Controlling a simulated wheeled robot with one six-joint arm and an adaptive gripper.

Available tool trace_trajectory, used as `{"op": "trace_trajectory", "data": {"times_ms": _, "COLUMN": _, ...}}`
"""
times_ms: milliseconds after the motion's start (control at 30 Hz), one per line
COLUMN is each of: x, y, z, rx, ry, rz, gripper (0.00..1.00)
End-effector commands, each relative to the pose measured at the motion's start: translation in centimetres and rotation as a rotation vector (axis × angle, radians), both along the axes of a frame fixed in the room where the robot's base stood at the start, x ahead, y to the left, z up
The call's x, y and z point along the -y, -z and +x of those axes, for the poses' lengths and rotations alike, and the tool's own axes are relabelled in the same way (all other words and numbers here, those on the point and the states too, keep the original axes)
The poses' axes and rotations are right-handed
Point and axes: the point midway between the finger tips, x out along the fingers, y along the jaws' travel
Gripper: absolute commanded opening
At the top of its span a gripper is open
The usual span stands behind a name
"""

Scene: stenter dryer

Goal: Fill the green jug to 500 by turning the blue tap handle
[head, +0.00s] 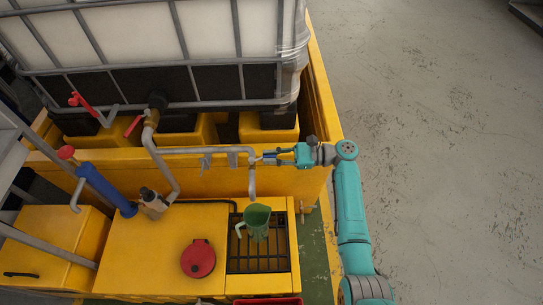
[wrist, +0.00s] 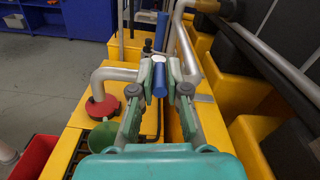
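The green jug (head: 257,224) stands upright on the dark drain grate, below the open end of the grey spout pipe (head: 252,184). Its markings and liquid level are too small to read. I see no stream from the spout. My gripper (head: 272,156) is at the right end of the pipe, at the tap. In the wrist view the blue tap handle (wrist: 159,80) lies between the fingers of my gripper (wrist: 164,82), with a pad close against each side. In that view the green jug (wrist: 103,137) is partly hidden behind my left finger.
A caged white tank (head: 140,35) stands behind the yellow bund wall (head: 220,180). A red lid (head: 198,258) lies on the yellow cabinet left of the grate (head: 258,262). A blue hand pump (head: 105,188) stands farther left. The floor at right is clear.

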Motion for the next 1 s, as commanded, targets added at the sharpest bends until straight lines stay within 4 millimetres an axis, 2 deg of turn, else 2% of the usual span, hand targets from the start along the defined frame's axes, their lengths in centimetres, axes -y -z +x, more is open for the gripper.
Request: {"op": "trace_trajectory", "data": {"times_ms": 1000, "x": -0.06, "y": 0.08, "z": -0.24, "rx": 0.000, "ry": 0.028, "rz": -0.001, "gripper": 0.00}}
